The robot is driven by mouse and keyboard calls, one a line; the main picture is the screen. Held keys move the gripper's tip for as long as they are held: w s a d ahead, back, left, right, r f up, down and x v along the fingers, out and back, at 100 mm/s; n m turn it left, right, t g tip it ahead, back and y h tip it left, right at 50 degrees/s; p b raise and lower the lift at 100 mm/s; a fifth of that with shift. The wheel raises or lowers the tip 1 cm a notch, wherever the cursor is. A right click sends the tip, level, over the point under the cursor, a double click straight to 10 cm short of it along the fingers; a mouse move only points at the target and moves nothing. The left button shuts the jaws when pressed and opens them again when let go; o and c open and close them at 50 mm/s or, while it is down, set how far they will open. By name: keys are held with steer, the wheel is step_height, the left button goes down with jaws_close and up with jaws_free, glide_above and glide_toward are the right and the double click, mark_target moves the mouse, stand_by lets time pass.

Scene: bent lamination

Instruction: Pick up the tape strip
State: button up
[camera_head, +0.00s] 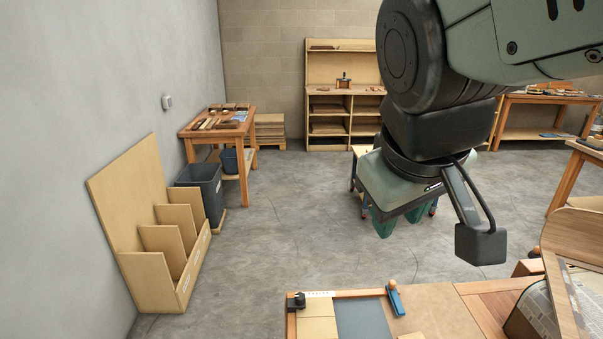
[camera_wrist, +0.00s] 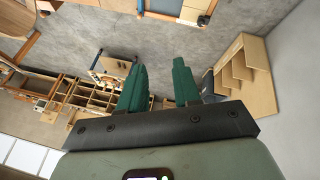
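My gripper (camera_head: 400,225) hangs in the air beyond the near workbench (camera_head: 460,312) in the head view. Its two green fingers are apart in the wrist view (camera_wrist: 160,65), with only floor showing between them. I cannot pick out the tape strip for certain in either view. A thin white strip with dark marks (camera_head: 320,294) lies at the back left edge of the near bench; I cannot tell whether it is tape or a label. My gripper is well apart from the bench top.
On the near bench are a dark grey panel (camera_head: 362,318), a small black block (camera_head: 297,302) and a blue tool with an orange knob (camera_head: 396,301). A curved wooden piece (camera_head: 572,240) rises at the right. A tan divided rack (camera_head: 165,235) stands left; open floor lies between.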

steer(key=w+d+f+n+g+h, duration=0.1)
steer(key=w+d+f+n+g, duration=0.15)
steer(key=w+f+n, duration=0.4)
steer(key=shift+w+a+f+n+g+y, duration=0.5)
steer(key=shift+f+n, duration=0.8)
steer(key=shift+f, duration=4.5)
steer(key=shift+w+a+f+n+g+y, duration=0.15)
steer(key=shift+a+f+n+g+y, duration=0.8)
steer(key=shift+f, duration=4.9)
steer(key=shift+w+a+f+n+g+h, duration=0.25)
steer(key=shift+f+n, duration=1.45)
steer(key=shift+f, duration=4.1)
steer(key=shift+w, duration=0.1)
steer(key=shift+c, duration=0.3)
jaws_close()
